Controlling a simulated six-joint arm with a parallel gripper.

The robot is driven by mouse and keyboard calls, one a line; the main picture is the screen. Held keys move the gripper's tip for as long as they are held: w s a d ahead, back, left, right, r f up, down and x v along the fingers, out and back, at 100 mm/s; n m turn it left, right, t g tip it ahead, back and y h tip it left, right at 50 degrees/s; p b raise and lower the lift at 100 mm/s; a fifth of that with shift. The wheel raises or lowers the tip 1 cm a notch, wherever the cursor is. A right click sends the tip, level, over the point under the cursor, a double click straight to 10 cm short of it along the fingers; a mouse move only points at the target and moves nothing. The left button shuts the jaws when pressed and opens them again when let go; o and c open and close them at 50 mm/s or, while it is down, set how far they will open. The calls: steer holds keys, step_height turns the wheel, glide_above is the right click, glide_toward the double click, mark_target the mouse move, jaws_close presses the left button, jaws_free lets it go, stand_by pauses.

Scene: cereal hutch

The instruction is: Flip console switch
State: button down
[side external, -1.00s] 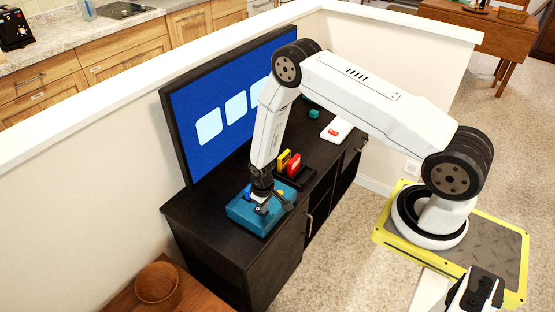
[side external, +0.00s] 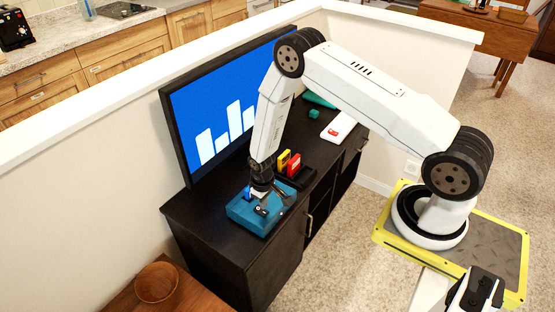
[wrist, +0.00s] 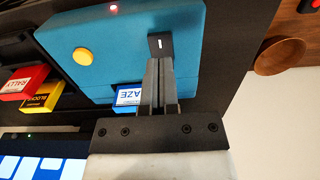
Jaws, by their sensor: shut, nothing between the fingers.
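The teal console (side external: 245,218) sits on the near end of the black TV cabinet. In the wrist view it fills the upper middle (wrist: 205,70), with a yellow round button (wrist: 83,57) and a small red light (wrist: 113,7). Its black switch (wrist: 160,42) with a white mark is right at my fingertips; I cannot tell whether they touch. A blue cartridge (wrist: 128,96) with a white label sits at the console's edge, partly behind my fingers. My gripper (wrist: 159,62) is shut and empty, pointing down over the console in the side view (side external: 262,196).
The TV (side external: 225,105) stands behind the console and shows white bars on blue. A red cartridge (wrist: 22,82) and a yellow cartridge (wrist: 42,96) stand in a dark holder beside the console. A white-and-red item (side external: 336,128) lies farther along. A wooden bowl (side external: 157,282) is off the cabinet's near end.

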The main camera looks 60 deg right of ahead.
steer(key=shift+r, duration=2.2)
step_height(320, 180, up, 16)
steer(key=t, duration=0.1)
glide_above(264, 212)
steer(key=s+a, duration=0.2)
steer(key=s, duration=0.2)
steer(key=s+a+r+t, duration=0.1)
steer(key=s+a+r, duration=0.1)
steer(key=s+r, duration=0.7)
steer(key=shift+s+t, duration=0.25)
steer(key=shift+t, duration=0.05)
